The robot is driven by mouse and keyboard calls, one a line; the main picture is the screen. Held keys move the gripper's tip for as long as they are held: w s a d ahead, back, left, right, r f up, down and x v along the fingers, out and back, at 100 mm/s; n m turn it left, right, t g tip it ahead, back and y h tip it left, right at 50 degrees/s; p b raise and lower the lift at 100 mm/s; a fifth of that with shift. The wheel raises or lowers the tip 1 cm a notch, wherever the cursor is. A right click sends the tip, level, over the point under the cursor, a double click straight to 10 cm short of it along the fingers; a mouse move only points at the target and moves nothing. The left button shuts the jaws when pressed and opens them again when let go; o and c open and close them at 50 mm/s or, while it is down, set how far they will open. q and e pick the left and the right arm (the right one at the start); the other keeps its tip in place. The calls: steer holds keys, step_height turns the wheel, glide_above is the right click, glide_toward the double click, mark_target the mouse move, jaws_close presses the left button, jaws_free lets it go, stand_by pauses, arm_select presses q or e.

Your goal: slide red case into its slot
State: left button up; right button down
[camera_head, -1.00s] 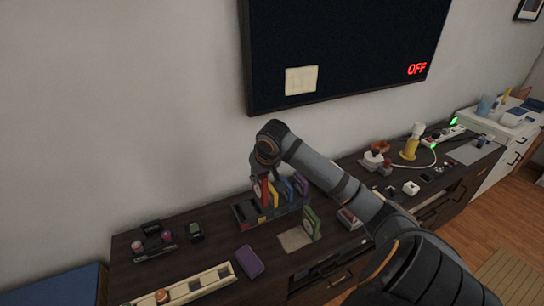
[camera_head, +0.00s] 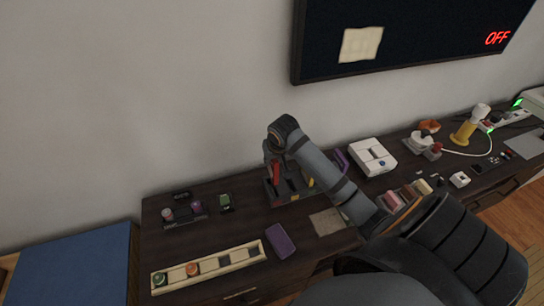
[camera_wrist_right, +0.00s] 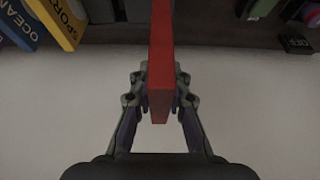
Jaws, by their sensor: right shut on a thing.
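My right gripper (camera_wrist_right: 160,92) is shut on the red case (camera_wrist_right: 160,55), which stands between its two fingers in the right wrist view. In the head view the red case (camera_head: 276,172) is upright at the left part of the dark slotted rack (camera_head: 278,201). I cannot tell whether its lower end is inside a slot. My right gripper (camera_head: 271,152) is partly hidden by its own wrist there. A yellow case marked SPORT (camera_wrist_right: 62,24) and a blue case marked OCEAN (camera_wrist_right: 18,22) show in the wrist view. My left gripper is not in view.
A purple case (camera_head: 280,241) lies flat in front of the rack. A long cream tray (camera_head: 208,267) lies at the front left. A white console (camera_head: 373,157) stands right of the rack. My right arm hides part of the rack and table. The wall is close behind.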

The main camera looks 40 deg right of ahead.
mark_target(272, 170)
steer(key=shift+s+f+b, duration=0.25)
steer(key=shift+f+b, duration=0.35)
steer(key=shift+f, duration=0.4)
steer(key=shift+f+b, duration=0.55)
steer(key=shift+f, duration=1.15)
steer(key=shift+w, duration=0.1)
steer(key=shift+p, duration=0.65)
steer(key=shift+p, duration=0.55)
steer(key=shift+p, duration=0.6)
steer(key=shift+f+b, duration=1.25)
steer(key=shift+f, duration=1.5)
